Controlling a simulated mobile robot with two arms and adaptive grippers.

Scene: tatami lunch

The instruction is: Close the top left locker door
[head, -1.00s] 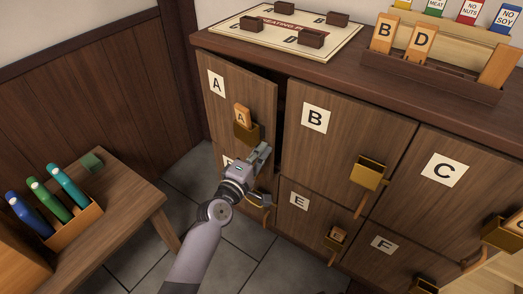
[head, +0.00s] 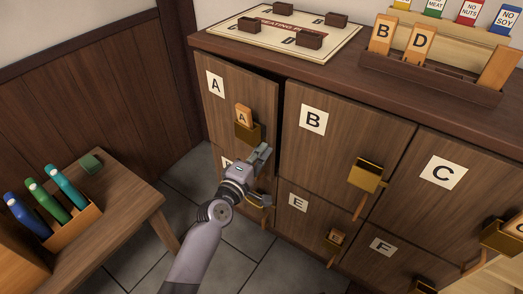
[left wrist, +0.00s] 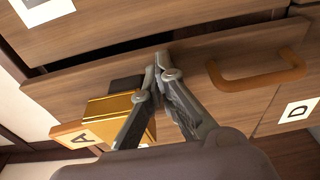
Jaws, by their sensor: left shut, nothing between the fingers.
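The top left locker door (head: 220,102), marked A, stands slightly ajar. A narrow dark gap shows along its right edge, beside door B (head: 340,120). A brass holder (head: 247,132) with an orange A tag (head: 243,116) is fixed on its front. My left gripper (head: 262,151) is shut and empty at the lower right of door A. In the left wrist view, its fingertips (left wrist: 160,60) are together at the door's edge, close beside the brass holder (left wrist: 122,108). Whether they touch the door is hard to tell. My right gripper is out of view.
A curved wooden handle (left wrist: 258,76) is close to the fingers in the left wrist view. A bench (head: 125,195) with coloured pens stands at the left. A seating board (head: 262,50) and tag rack (head: 430,75) are on the cabinet top. Floor between bench and lockers is clear.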

